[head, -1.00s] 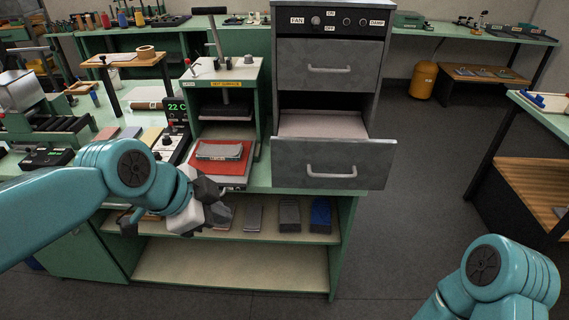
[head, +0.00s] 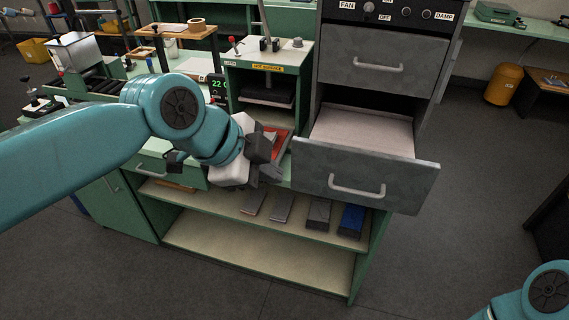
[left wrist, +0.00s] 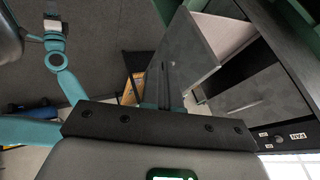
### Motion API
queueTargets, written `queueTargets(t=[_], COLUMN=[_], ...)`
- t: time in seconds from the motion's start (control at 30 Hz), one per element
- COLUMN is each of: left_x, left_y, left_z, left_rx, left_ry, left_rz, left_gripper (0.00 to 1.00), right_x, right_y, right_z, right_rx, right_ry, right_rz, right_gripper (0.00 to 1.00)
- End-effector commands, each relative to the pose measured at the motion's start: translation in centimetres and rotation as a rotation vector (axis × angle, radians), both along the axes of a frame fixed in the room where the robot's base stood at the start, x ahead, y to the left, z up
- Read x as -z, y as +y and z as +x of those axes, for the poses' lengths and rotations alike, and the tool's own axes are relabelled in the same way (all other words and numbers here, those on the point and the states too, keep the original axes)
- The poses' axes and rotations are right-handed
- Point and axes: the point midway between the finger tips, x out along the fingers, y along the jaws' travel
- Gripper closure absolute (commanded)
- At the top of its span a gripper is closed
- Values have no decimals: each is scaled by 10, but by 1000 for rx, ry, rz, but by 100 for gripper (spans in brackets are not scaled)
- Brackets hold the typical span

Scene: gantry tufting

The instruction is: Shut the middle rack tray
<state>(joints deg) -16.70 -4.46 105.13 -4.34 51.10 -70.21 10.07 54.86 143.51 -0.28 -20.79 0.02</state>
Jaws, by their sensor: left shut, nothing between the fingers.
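The grey metal rack (head: 376,35) stands right of centre. Its lower visible tray (head: 365,185) is pulled out, showing a pale inside (head: 360,128) and a bar handle on the front. The tray above (head: 380,62) is shut. In the left wrist view the open tray's front (left wrist: 187,55) stands out from the rack (left wrist: 265,95). My left gripper (head: 270,166) is shut and empty, just left of the open tray's front; I cannot tell if they touch. Its fingers also show in the left wrist view (left wrist: 160,85). My right gripper (left wrist: 52,20) is small at that view's upper left; its fingers are unclear.
A green press (head: 265,68) with a red pad stands left of the rack. A lower shelf (head: 255,225) holds several grey blocks and a blue one. A yellow bin (head: 503,85) stands at the back right.

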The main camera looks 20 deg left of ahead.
Motion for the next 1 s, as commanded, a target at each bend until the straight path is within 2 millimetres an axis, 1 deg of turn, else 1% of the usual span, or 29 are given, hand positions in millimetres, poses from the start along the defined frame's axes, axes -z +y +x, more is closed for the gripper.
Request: queueTargets(t=[0.03, 0.37, 0.5, 0.63, 0.8, 1.0], left_x=[9, 65, 64, 65, 66, 66], left_y=[-3, -29, -31, -32, -33, -33], left_z=[3, 35, 59, 73, 80, 80], left_rx=[0, 1, -3, -2, -1, 0], left_ry=[5, 7, 4, 3, 1, 1], left_rz=[1, 2, 0, 1, 0, 0], left_gripper=[100, 100, 100, 100, 100, 100], right_x=[-1, -8, -19, -23, -24, -24], right_y=[0, 0, 0, 0, 0, 0], right_z=[0, 0, 0, 0, 0, 0], right_rx=[0, 0, 0, 0, 0, 0], right_ry=[0, 0, 0, 0, 0, 0], right_rz=[0, 0, 0, 0, 0, 0], right_gripper=[57, 57, 57, 57, 57, 57])
